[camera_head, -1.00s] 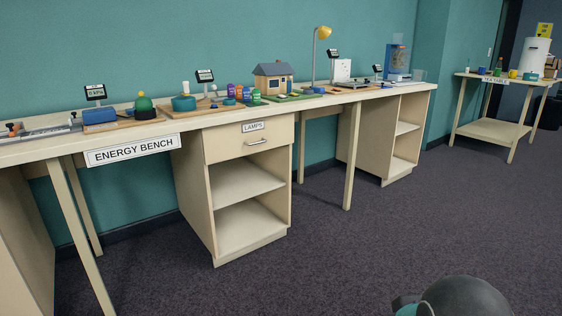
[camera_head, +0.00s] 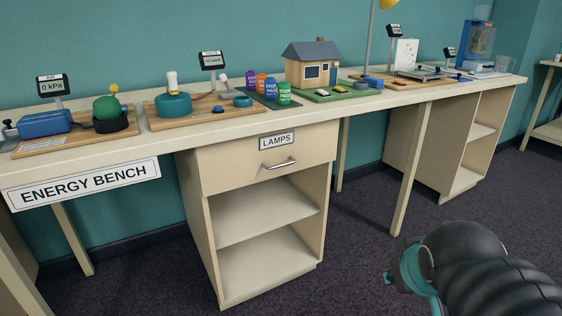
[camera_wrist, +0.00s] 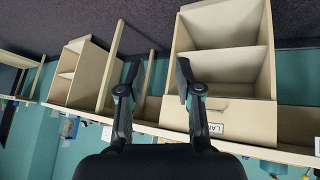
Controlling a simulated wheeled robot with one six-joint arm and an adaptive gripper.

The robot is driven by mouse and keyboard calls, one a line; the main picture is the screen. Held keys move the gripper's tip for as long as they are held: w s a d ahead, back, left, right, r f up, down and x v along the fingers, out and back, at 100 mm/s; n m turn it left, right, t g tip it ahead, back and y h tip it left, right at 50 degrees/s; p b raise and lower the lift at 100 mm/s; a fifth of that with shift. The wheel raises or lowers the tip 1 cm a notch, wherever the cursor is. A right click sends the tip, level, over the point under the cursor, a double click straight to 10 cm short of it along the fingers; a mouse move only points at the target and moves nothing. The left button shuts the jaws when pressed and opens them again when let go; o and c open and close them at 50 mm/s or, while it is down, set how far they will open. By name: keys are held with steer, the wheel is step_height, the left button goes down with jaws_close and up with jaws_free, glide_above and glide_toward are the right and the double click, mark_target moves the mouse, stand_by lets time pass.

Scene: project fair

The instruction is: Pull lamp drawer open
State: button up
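The lamp drawer (camera_head: 228,168) is a pale wooden front under the bench top, with a LAMPS label (camera_head: 276,141) and a silver bar handle (camera_head: 279,164). It looks closed, flush with its cabinet. In the head view my arm is at the lower right, in front of the bench; the fingertips are not clear there.
Two open shelves (camera_head: 265,212) sit below the drawer. The bench top (camera_head: 180,128) carries a model house (camera_head: 312,66), coloured cans (camera_head: 284,93) and other exhibits. A bench leg (camera_head: 409,165) stands right of the cabinet. Dark carpet (camera_head: 360,270) in front is free.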

steer(key=w+r+n+t, duration=0.2)
steer(key=w+n, duration=0.2)
steer(key=w, duration=0.6)
steer(key=n+t+y+b, duration=0.4)
steer(key=n+y, duration=0.6)
steer(key=n, duration=0.9)
glide_toward(283, 165)
steer(key=p+x, duration=0.1)
steer(key=x, duration=0.9)
steer(key=shift+w+a+f, duration=0.1)
steer(key=shift+w+f, duration=0.05)
steer(key=shift+w, duration=0.05)
jaws_close()
